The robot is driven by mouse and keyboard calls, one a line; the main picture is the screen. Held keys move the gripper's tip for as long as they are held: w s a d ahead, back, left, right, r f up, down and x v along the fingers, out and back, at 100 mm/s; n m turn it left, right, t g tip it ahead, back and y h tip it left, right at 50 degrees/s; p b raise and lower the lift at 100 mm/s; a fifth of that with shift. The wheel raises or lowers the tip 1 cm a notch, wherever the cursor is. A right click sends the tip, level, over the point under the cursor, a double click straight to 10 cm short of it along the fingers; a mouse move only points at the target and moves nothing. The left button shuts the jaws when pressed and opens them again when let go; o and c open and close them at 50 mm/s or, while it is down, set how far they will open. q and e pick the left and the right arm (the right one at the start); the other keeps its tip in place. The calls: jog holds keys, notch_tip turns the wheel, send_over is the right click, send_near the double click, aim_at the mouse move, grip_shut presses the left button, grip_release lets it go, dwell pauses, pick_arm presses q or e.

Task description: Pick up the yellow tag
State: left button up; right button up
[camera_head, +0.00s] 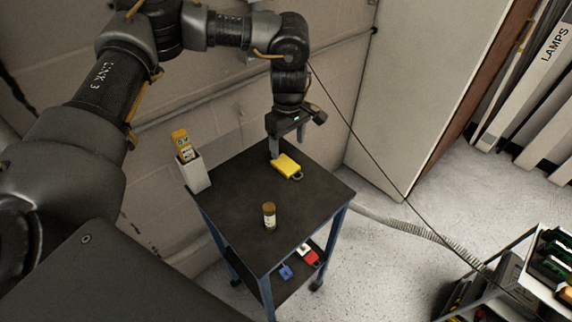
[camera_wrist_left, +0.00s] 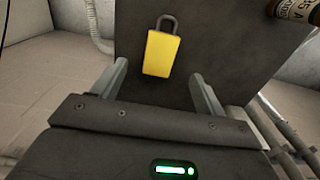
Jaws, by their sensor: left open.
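The yellow tag (camera_head: 287,166) is a yellow block with a grey loop at one end, like a padlock. It lies on the dark top of the small cart (camera_head: 235,200). In the left wrist view the yellow tag (camera_wrist_left: 160,53) lies ahead of the fingers, its loop pointing away from me. My left gripper (camera_head: 288,143) is above the cart, close to the tag. In the left wrist view the left gripper (camera_wrist_left: 160,85) is open, its two fingers apart with nothing held. My right gripper does not show.
A small brown-and-cream cylinder (camera_head: 269,216) stands on the cart's front part. A white holder (camera_head: 194,174) with a yellow device is at the cart's left edge. Red and blue items (camera_head: 310,257) lie on the lower shelf. A wall stands close behind the cart.

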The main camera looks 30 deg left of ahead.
aim_at(288, 166)
pick_arm(q)
notch_tip(288, 166, down, 2)
jog(key=shift+f, duration=0.15)
jog(key=shift+f+p, duration=0.2)
jog(key=shift+p, duration=0.1)
notch_tip(288, 166, down, 4)
jog(key=shift+s+r+p, duration=0.1)
jog(key=shift+r+p, duration=0.05)
jog(key=shift+p, duration=0.55)
jog(key=shift+f, duration=0.55)
jog(key=shift+c, duration=0.8)
jog(key=c, duration=0.9)
jog(key=shift+r, duration=0.1)
